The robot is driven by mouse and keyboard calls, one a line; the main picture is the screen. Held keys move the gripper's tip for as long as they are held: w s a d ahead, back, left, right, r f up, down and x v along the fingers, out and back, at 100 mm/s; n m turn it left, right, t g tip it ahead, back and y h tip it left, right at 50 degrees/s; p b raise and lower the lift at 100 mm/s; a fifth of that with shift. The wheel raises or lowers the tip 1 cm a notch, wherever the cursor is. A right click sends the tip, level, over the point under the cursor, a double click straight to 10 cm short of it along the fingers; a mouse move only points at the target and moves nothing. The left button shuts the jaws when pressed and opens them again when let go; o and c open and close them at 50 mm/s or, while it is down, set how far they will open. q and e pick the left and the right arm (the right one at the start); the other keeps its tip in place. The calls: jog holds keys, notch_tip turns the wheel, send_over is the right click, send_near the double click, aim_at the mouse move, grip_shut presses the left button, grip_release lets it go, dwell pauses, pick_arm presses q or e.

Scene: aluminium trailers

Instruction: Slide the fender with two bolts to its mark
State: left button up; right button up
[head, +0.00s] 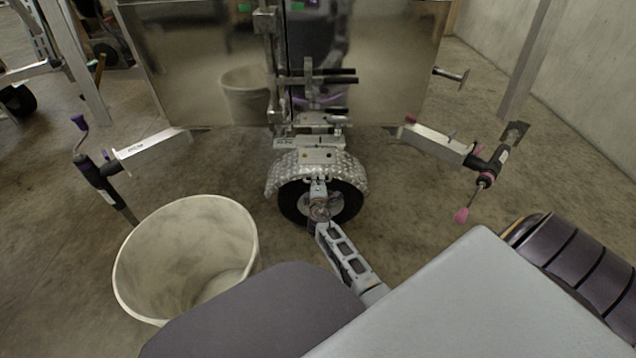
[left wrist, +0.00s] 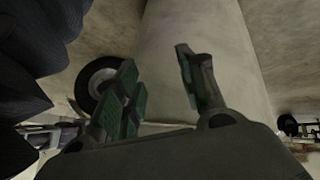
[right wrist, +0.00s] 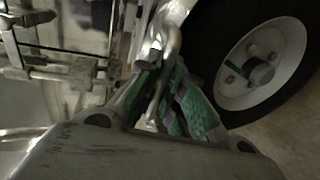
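The fender (head: 316,160) is a curved silver tread-plate piece over the trailer wheel (head: 349,204). Two small bolt-like dots show on its upper face. My right gripper (head: 318,190) is at the fender's near edge, in front of the wheel. I cannot make out the mark. My left gripper (left wrist: 158,82) is open and empty in the left wrist view, and is not visible in the head view.
A large pale bucket (head: 187,255) stands at the left. Metal arms with cranked jacks stick out at the left (head: 97,175) and right (head: 487,172). A shiny trailer panel (head: 200,75) stands behind the fender. Bare floor lies right of the wheel.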

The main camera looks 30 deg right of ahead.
grip_shut()
jog(key=shift+s+d, duration=0.1)
jog(key=shift+d, duration=0.05)
jog(key=shift+s+d, duration=0.35)
jog(key=shift+d, duration=0.25)
pick_arm(q)
jog(key=shift+s+f, duration=0.15)
jog(key=shift+s, duration=0.15)
jog(key=shift+w, duration=0.1)
pick_arm(e)
jog(key=o, duration=0.7)
grip_release()
pick_arm(q)
jog(key=shift+w, duration=0.2)
jog(key=shift+s, duration=0.1)
